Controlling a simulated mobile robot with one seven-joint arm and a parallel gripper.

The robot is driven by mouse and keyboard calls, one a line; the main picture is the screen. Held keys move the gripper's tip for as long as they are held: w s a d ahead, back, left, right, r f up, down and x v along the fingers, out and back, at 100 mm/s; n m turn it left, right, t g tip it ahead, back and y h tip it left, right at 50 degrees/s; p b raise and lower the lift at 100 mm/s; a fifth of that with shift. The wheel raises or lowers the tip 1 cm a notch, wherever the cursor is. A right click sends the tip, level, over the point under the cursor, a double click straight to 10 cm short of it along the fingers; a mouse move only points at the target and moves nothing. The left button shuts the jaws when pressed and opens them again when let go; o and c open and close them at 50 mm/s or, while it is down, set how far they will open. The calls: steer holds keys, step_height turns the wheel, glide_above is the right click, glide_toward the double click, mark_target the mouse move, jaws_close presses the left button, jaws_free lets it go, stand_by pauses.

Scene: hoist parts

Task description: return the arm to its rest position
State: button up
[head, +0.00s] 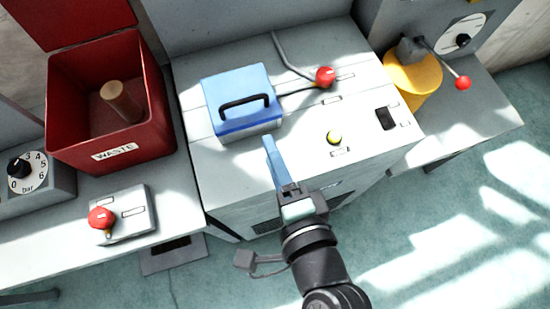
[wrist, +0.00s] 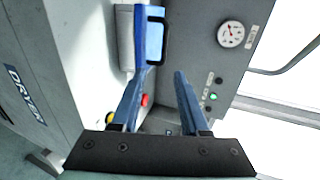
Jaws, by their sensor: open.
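My gripper (head: 270,146) has long blue fingers and reaches from the lower right over the front part of the white machine top. The wrist view shows the two fingers apart with nothing held between them (wrist: 162,74). A blue lid or box with a black handle (head: 238,92) sits on the machine top just beyond the fingertips. It also shows in the wrist view (wrist: 154,38), past the left fingertip. I cannot tell the exact gap between fingertips and box.
A red waste bin (head: 157,130) with a brown cylinder (head: 120,100) inside stands at left. A red-knobbed lever (head: 325,76) and a yellow button (head: 334,139) are on the machine top. A yellow cylinder (head: 425,78) stands at right. Open floor (head: 450,220) lies lower right.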

steer(key=shift+s+d+r, duration=0.15)
steer(key=shift+s, duration=0.25)
stand_by(0.3)
steer(key=w+r+n+t+h+p, duration=0.15)
steer(key=w+r+n+t, duration=0.35)
steer(key=r, duration=0.9)
steer(key=w+r+n+t+p, duration=0.25)
steer(key=w+r, duration=0.55)
steer(key=r, duration=0.5)
steer(key=s+r+n+t+h, duration=0.2)
steer(key=r+n+t, duration=0.1)
steer(key=r, duration=1)
steer(key=s+d+r+n+t+h, duration=0.1)
steer(key=s+r+n+t+h, duration=0.1)
steer(key=r, duration=1.1)
steer(key=shift+s+d+r+n+t+p, duration=0.2)
steer(key=shift+s+n+t+p, duration=0.35)
steer(key=shift+t, duration=0.3)
